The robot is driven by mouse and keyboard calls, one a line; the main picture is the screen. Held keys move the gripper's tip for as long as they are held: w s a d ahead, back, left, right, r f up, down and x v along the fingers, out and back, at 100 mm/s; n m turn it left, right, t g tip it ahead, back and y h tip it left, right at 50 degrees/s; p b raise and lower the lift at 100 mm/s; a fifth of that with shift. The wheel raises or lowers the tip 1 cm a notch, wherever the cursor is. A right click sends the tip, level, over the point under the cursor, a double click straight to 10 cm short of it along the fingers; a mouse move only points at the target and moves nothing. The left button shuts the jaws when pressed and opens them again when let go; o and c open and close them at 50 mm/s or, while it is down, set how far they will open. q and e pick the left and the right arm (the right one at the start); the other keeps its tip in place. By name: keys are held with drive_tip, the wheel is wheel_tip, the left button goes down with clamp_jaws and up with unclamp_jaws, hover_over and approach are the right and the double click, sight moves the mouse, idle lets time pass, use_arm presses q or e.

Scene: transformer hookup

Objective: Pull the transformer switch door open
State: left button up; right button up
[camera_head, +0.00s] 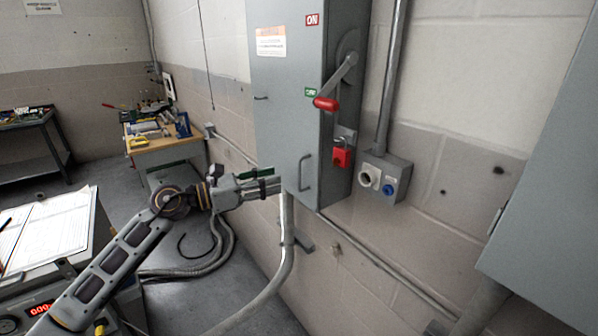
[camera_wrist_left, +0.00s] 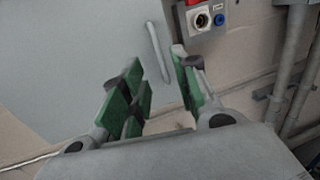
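The grey transformer switch door (camera_head: 283,110) is the front of the tall wall cabinet and looks shut. Its pale vertical bar handle (camera_head: 305,172) is near the lower right edge. My left gripper (camera_head: 270,182) is just left of the handle in the head view, apart from it. In the left wrist view the green-padded fingers of my left gripper (camera_wrist_left: 158,68) are spread open and empty. The handle (camera_wrist_left: 158,52) shows between and beyond the fingertips, against the door (camera_wrist_left: 70,55). My right gripper is not in view.
A red-gripped lever (camera_head: 327,103) and a red padlock (camera_head: 341,155) are on the cabinet's right side. A socket box (camera_head: 385,178) and conduit (camera_head: 392,75) are on the wall. A workbench (camera_head: 165,148) stands behind left. A grey panel (camera_head: 545,190) is at right.

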sight(299, 188)
use_arm(q)
drive_tip(key=shift+p+x, duration=1.35)
drive_tip(key=shift+x, duration=3)
drive_tip(key=shift+c, duration=0.3)
drive_tip(key=c, duration=0.5)
clamp_jaws()
